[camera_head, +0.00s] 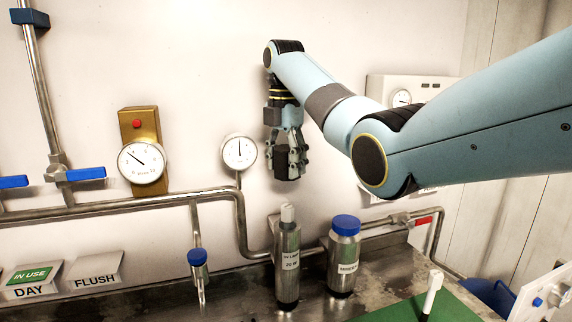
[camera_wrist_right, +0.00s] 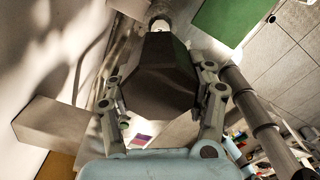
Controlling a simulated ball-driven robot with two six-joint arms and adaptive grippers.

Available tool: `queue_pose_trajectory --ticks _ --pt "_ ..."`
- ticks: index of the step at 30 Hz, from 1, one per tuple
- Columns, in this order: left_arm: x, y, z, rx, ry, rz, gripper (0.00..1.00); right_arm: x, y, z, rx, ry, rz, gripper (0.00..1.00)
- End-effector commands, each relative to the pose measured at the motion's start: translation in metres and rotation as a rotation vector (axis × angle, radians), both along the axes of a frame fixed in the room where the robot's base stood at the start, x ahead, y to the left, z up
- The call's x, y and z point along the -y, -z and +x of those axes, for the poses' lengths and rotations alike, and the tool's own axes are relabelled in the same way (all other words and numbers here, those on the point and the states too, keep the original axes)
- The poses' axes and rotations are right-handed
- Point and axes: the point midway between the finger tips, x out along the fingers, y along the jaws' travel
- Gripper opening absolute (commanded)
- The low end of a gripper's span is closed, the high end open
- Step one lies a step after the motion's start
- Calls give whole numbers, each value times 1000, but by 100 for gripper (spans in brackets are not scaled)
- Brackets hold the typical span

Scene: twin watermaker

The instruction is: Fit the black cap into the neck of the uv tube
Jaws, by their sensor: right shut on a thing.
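My right gripper (camera_head: 288,172) points down in front of the wall, its fingers closed around the black cap (camera_head: 281,163). In the right wrist view the cap (camera_wrist_right: 160,75) is a large dark faceted block between the fingers (camera_wrist_right: 160,108). The uv tube (camera_head: 288,270) stands upright on the bench, a steel cylinder with a white label and a narrow white neck (camera_head: 287,213). The gripper and cap are above the neck and apart from it. In the wrist view a pale round end (camera_wrist_right: 160,25) shows past the cap. My left gripper is not in view.
A steel bottle with a blue lid (camera_head: 345,225) stands close right of the tube. A blue-topped valve (camera_head: 197,258) is to the left. Pipes and gauges (camera_head: 239,152) line the wall behind.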

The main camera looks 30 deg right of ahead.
Motion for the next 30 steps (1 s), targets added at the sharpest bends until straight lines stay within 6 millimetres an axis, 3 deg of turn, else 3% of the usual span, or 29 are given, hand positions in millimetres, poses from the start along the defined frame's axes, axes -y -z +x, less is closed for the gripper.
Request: queue_pose_trajectory --ticks 18,30 --pt "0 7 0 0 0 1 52 0 49 0 -1 0 0 31" --pt "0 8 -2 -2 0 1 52 0 58 0 0 0 0 31"
